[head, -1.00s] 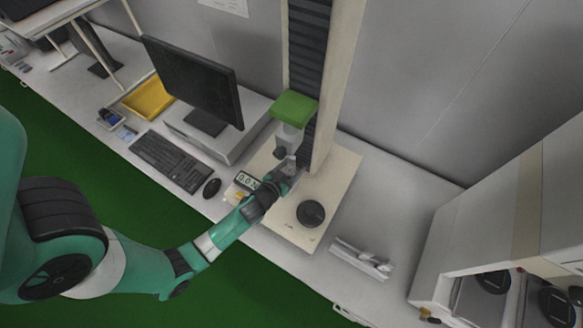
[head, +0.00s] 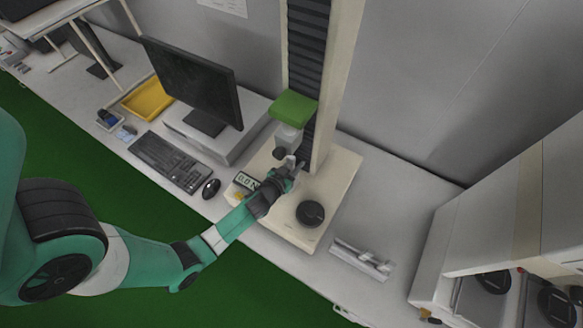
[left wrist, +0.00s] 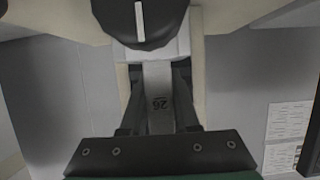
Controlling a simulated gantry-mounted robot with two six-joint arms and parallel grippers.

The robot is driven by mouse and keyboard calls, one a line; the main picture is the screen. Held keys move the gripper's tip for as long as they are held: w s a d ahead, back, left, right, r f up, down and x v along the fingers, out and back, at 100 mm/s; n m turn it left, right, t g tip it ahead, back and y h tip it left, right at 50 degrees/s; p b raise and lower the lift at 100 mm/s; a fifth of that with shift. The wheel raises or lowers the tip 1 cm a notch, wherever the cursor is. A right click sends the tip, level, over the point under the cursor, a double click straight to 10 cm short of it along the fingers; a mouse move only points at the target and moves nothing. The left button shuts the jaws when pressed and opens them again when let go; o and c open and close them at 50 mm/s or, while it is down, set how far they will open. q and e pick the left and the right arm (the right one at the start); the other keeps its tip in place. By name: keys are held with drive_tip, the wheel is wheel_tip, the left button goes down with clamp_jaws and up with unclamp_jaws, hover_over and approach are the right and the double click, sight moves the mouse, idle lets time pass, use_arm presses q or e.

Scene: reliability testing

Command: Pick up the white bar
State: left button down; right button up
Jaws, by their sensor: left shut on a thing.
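My left gripper (head: 290,174) is at the testing machine, just below the grey-white clamp head (head: 287,140) under the green block. The bar stands lengthwise between the two dark fingers. Its far end reaches toward a dark round part (left wrist: 138,20) of the machine; I cannot tell whether they touch. The bar is mostly hidden by the gripper in the head view. My right gripper is not in view.
The machine's cream base (head: 338,180) carries a black round fixture (head: 310,213) and a small display (head: 246,181). A holder with white pieces (head: 360,258) lies to the right. The mouse (head: 211,188), keyboard (head: 170,161) and monitor (head: 195,82) are to the left.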

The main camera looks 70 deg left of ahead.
use_arm(q)
drive_tip(key=shift+r, duration=0.1)
wheel_tip(320, 180, up, 7)
drive_tip(key=p, duration=0.3)
drive_tip(key=shift+s+d+r+p, duration=0.1)
drive_tip(key=shift+s+r+p, duration=0.05)
drive_tip(key=shift+p, duration=0.15)
drive_tip(key=b, duration=0.6)
approach(290, 158)
drive_tip(key=s+d+f, duration=0.4)
drive_tip(key=s+f, duration=0.1)
drive_tip(key=f, duration=0.1)
drive_tip(key=shift+s+d+r, duration=0.2)
drive_tip(key=shift+s+r, duration=0.15)
drive_tip(key=shift+s, duration=0.2)
drive_tip(key=shift+w+d, duration=0.1)
